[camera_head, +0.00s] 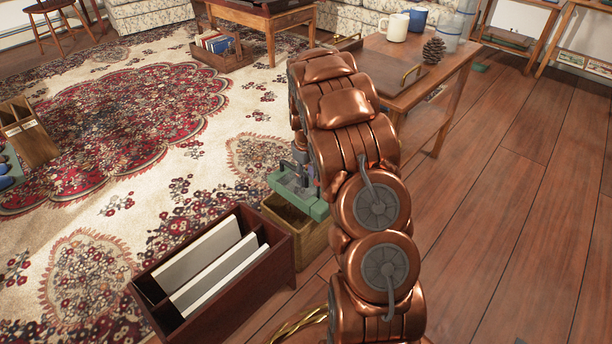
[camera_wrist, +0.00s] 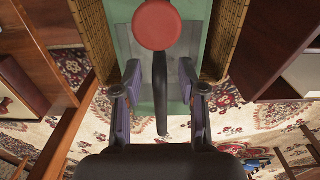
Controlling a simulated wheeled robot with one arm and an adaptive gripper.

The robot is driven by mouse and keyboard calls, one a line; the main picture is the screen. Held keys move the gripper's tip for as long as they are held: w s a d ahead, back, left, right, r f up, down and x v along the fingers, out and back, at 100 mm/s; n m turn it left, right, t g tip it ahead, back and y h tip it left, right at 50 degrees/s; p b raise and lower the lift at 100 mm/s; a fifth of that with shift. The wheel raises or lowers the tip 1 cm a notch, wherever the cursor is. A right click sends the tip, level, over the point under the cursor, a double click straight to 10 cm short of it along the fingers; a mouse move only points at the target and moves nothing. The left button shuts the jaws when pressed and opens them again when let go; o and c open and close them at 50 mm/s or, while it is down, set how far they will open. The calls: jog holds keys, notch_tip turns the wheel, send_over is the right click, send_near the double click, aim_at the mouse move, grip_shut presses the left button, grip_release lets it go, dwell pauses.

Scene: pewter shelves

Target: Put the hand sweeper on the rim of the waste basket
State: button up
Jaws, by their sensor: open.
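The hand sweeper (camera_head: 316,208) is a flat green body that lies across the top of the woven tan waste basket (camera_head: 308,238). In the wrist view its green body (camera_wrist: 197,25) spans between the basket's two woven sides (camera_wrist: 94,35), with a round red part (camera_wrist: 157,24) and a dark handle (camera_wrist: 161,105) on top. My gripper (camera_wrist: 160,72) is open, with one finger on each side of the dark handle and gaps visible. In the head view my arm hides part of the basket, and my gripper (camera_head: 297,178) shows just above the sweeper.
A dark wooden rack (camera_head: 282,262) holding white boards stands close to the basket on the left. A side table (camera_head: 455,72) with mugs and a pinecone (camera_head: 433,51) stands behind my arm. Wooden floor (camera_head: 510,215) on the right is clear.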

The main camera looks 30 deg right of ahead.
notch_tip(320, 180, up, 12)
jog(key=p, duration=0.5)
jog(key=s+a+r+m+g, duration=0.1)
jog(key=s+a+r, duration=0.5)
jog(key=s+a, duration=0.35)
jog(key=s+a+r+g, duration=0.1)
jog(key=s+a, duration=0.4)
jog(key=s, duration=0.4)
jog(key=s+a+r+m, duration=0.1)
jog(key=s+a, duration=0.4)
jog(key=s, duration=0.5)
jog(key=s+a+r+g, duration=0.1)
jog(key=s+a, duration=0.3)
jog(key=s, duration=0.6)
jog(key=shift+a+r+g, duration=0.3)
jog(key=shift+a+r, duration=0.1)
jog(key=shift+r, duration=0.3)
